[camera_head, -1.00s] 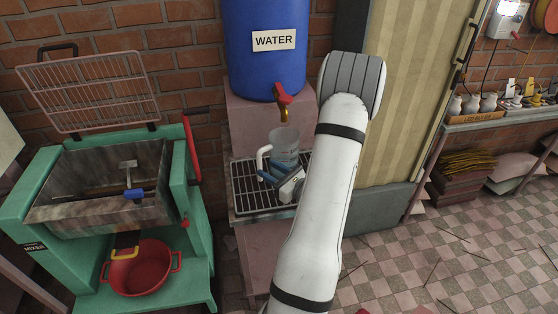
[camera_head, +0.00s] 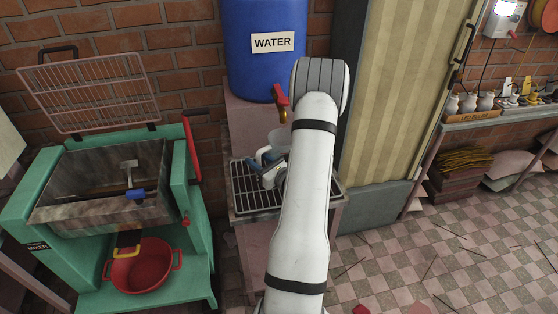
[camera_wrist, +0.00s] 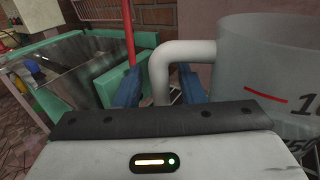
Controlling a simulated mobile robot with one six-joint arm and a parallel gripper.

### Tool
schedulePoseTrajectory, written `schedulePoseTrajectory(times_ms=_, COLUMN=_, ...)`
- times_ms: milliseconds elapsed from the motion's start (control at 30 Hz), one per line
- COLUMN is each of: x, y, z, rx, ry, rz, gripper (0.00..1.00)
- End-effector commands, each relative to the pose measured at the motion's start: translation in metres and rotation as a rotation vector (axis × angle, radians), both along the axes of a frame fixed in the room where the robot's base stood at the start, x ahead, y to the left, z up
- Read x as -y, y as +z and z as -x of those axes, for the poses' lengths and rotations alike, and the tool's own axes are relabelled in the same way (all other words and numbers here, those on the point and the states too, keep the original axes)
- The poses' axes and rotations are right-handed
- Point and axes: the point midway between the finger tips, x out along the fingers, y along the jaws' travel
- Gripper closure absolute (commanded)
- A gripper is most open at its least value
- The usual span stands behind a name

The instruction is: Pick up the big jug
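The big jug (camera_head: 277,140) is a clear, cloudy vessel with a white handle. It stands upright on the drain grate under the water tap, partly hidden behind my arm in the head view. In the wrist view the jug (camera_wrist: 262,65) fills the right side, with a red line and dark numbers on its wall. My gripper (camera_head: 267,160) is at the handle side of the jug. In the wrist view its blue fingers (camera_wrist: 160,88) stand apart, with the handle's upright part between them and gaps beside it. The fingers look open; the handle's lower end is hidden.
A blue water barrel (camera_head: 262,70) with a red tap (camera_head: 280,95) stands above the grate (camera_head: 252,197). A green mixer (camera_head: 185,210) with a raised wire guard is at the left, a red basin (camera_head: 140,270) below it. A striped cabinet panel (camera_head: 400,90) stands at the right.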

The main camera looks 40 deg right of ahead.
Motion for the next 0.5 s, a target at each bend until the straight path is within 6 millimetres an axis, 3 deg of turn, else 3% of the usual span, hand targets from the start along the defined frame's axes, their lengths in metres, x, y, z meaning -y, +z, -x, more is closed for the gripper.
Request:
schedulePoseTrajectory(times_ms=400, x=0.0004, y=0.0003, z=0.0005, rx=0.000, ry=-0.001, rz=0.000, gripper=0.99)
schedulePoseTrajectory(times_ms=500, x=0.0005, y=0.0003, z=0.0006, rx=0.000, ry=-0.001, rz=0.000, gripper=1.00)
